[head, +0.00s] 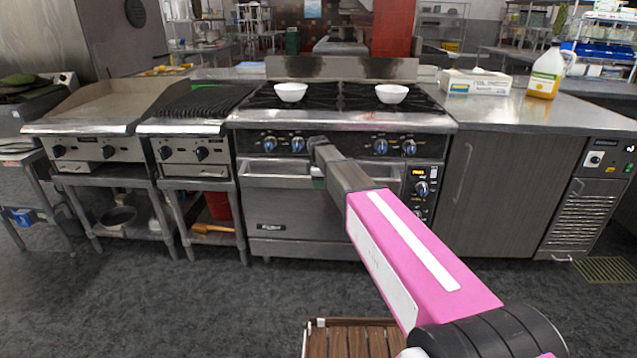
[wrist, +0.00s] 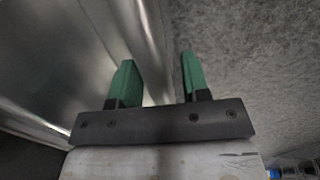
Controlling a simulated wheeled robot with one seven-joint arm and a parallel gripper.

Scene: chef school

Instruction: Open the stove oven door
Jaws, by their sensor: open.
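The stove (head: 341,124) stands in the middle of the head view, and its steel oven door (head: 290,215) looks closed. The door handle (head: 268,182) is a horizontal bar along the top of the door, partly hidden behind my arm. My gripper is at the handle's height, mostly hidden by my arm in the head view. In the wrist view my gripper (wrist: 160,62) is open, with two green fingers apart. A bright metal edge (wrist: 152,40), apparently the handle, runs through the gap between them. I cannot tell whether the fingers touch it.
Two white bowls (head: 291,92) (head: 391,93) sit on the burners. A griddle (head: 100,100) and a grill (head: 197,100) stand on the left. A counter (head: 520,112) with a yellow jug (head: 546,72) is on the right. The floor (head: 200,300) before the oven is mostly clear.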

